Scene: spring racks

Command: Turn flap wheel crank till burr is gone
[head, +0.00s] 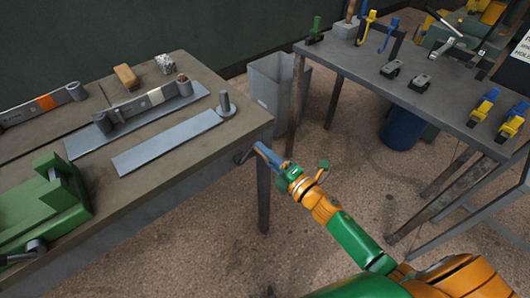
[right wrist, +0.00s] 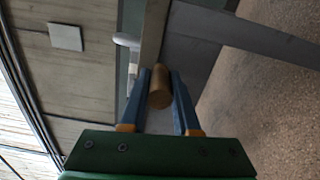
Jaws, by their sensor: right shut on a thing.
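A small dark crank (head: 243,156) sticks out at the right edge of the near workbench. My right gripper (head: 262,150) is at this edge with its blue fingers shut on the crank's handle. In the right wrist view the handle is a brown cylindrical knob (right wrist: 160,88) between the two fingers. The crank arm is mostly hidden there. A brownish drum-like piece (head: 183,78) sits at the end of a grey leaf spring (head: 140,103) on the bench; I cannot tell if it is the flap wheel. I cannot make out the burr. My left gripper is not in view.
The workbench (head: 190,148) also bears a flat grey bar (head: 170,143), a green vise-like fixture (head: 45,208) and a tan block (head: 126,76). A grey bin (head: 275,85) stands behind its corner. A second table (head: 360,75) with clamps is at the right. Floor between is clear.

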